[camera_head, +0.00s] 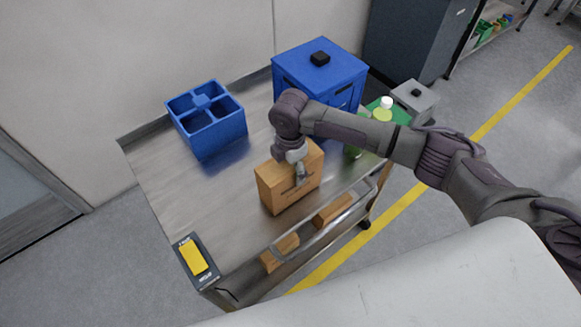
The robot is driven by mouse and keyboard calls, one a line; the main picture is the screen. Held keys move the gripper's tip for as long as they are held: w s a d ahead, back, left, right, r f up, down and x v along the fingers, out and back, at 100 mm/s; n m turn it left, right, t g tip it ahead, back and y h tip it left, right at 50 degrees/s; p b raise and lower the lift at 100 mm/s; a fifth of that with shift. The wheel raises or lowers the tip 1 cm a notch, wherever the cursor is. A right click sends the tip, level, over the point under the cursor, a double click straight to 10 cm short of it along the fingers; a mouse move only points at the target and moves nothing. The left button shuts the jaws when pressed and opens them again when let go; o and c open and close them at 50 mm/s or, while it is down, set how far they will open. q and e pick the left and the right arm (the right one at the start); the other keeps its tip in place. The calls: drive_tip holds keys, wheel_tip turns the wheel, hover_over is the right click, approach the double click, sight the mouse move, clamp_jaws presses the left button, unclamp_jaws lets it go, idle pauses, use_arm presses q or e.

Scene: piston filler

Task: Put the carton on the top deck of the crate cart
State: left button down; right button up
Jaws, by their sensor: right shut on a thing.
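The brown carton (283,199) is upright over the front middle of the metal top deck (190,190) of the cart. My right gripper (301,179) reaches down from the right and is shut on the carton, with its fingers hiding part of the top and side. I cannot tell whether the carton's underside touches the deck or hangs just above it. My left gripper is not in view.
A blue divided crate (217,131) and a blue lidded box (312,75) stand on the deck's rear. Bottles (382,114) stand to the right. A yellow device (193,257) is at the front left corner. More cartons (333,209) lie below. The deck's left is clear.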

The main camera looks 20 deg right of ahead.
drive_tip(key=shift+w+f, duration=0.1)
drive_tip(key=shift+f, duration=0.15)
drive_tip(key=o, duration=1.8)
wheel_tip(320, 180, up, 12)
drive_tip(key=shift+b, duration=0.5)
drive_tip(key=shift+f, duration=0.1)
